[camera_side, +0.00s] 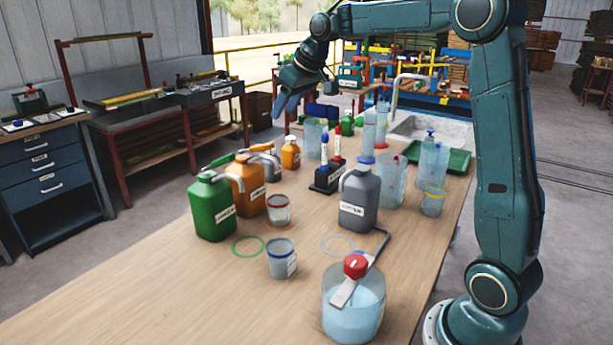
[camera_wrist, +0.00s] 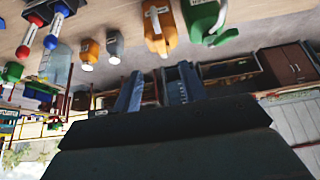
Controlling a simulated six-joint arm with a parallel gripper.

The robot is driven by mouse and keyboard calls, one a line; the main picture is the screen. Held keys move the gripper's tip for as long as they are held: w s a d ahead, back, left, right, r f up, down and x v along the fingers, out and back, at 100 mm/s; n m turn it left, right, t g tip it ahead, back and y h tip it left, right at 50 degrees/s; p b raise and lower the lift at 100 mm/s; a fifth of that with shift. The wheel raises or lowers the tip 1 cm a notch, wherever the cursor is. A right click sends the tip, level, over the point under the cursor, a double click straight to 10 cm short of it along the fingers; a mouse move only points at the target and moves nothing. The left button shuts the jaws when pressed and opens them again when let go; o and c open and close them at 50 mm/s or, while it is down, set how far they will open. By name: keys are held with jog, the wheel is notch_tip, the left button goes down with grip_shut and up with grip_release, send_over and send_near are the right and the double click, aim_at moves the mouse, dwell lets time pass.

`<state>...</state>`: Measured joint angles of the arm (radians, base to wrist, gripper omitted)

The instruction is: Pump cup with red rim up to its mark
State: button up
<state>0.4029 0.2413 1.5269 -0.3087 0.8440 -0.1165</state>
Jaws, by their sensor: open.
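The red-rimmed cup (camera_side: 279,210) is a small clear cup with a white label, standing on the wooden table beside the orange jug. Its fill level is too small to tell. Several pump jugs stand near it: a green jug (camera_side: 211,208), an orange jug (camera_side: 246,186) and a grey jug (camera_side: 359,198). In the wrist view the green jug (camera_wrist: 207,18) and an orange jug (camera_wrist: 158,25) appear upside down at the top. My gripper (camera_side: 281,106) is open and empty, high above the far left side of the table, apart from everything. Its two fingers (camera_wrist: 157,88) show in the wrist view.
A blue-rimmed cup (camera_side: 282,259), a yellow-rimmed cup (camera_side: 433,202) and a clear water container with a red-knobbed tool (camera_side: 354,312) stand on the table. Green (camera_side: 249,246) and pale blue rings mark the tabletop. A dark rack (camera_side: 327,178) holds marker-like items. The front left tabletop is clear.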

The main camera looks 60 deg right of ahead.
aim_at(269, 144)
jog(key=shift+w, duration=0.1)
dwell(0.6)
jog(key=shift+w+r+g, duration=0.25)
jog(key=shift+r+g, duration=0.6)
jog(key=shift+g, duration=0.05)
jog(key=shift+f, duration=0.15)
jog(key=x, duration=1.3)
jog(key=shift+w+f, duration=0.15)
jog(key=shift+w, duration=0.05)
grip_shut()
